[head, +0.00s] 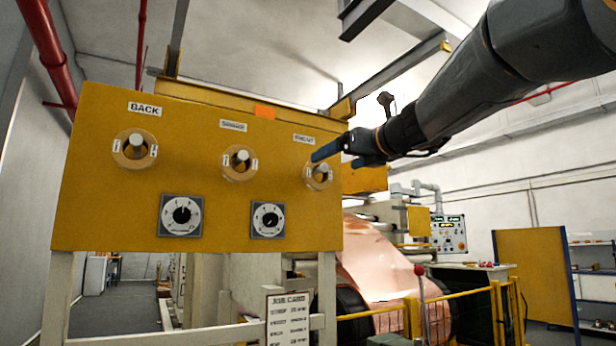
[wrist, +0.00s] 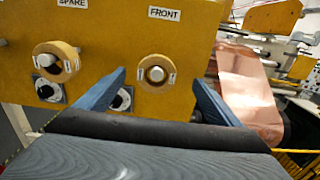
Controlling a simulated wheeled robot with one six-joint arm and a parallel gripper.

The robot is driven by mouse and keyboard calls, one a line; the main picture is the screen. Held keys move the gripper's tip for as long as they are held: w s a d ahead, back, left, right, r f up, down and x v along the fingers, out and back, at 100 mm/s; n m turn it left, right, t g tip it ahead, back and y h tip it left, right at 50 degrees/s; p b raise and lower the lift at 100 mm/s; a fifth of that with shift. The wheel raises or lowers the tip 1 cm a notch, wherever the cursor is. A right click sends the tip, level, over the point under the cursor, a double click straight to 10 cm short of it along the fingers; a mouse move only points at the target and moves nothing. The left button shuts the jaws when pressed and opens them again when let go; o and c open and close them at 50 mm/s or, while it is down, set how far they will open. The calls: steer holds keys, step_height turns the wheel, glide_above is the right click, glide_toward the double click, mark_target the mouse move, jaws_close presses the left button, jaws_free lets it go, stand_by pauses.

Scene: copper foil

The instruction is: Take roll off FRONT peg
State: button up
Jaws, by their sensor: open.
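The roll on the FRONT peg (head: 319,176) is a tan ring around a pale peg at the right of the yellow panel (head: 100,205). In the wrist view the FRONT roll (wrist: 156,73) sits under the FRONT label, between and beyond the blue fingers. My gripper (head: 335,158) is open and empty, its blue fingers close to this roll and partly in front of it in the head view. In the wrist view my gripper (wrist: 158,85) has one finger on each side of the roll, apart from it. Whether either finger touches the roll I cannot tell.
Similar rolls hang on the BACK peg (head: 134,148) and the SPARE peg (head: 240,162). Two dials (head: 181,215) (head: 267,220) sit below. A copper sheet (head: 375,262) and a yellow railing (head: 460,305) are at the right. A job card (head: 289,318) hangs beneath the panel.

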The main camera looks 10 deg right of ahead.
mark_target(325, 166)
steer(key=shift+a+f+p+x, duration=0.15)
steer(key=shift+p+x, duration=0.4)
steer(key=shift+x, duration=1.25)
steer(key=shift+a+f+p+x, duration=0.15)
steer(key=shift+p+x, duration=0.4)
steer(key=shift+x, duration=1.2)
steer(key=shift+s, duration=0.1)
steer(key=c, duration=1.1)
steer(key=shift+c, duration=0.2)
steer(key=shift+r, duration=0.1)
steer(key=shift+r+p, duration=0.8)
steer(key=shift+p, duration=0.15)
steer(key=p+v, duration=1)
steer(key=v, duration=0.8)
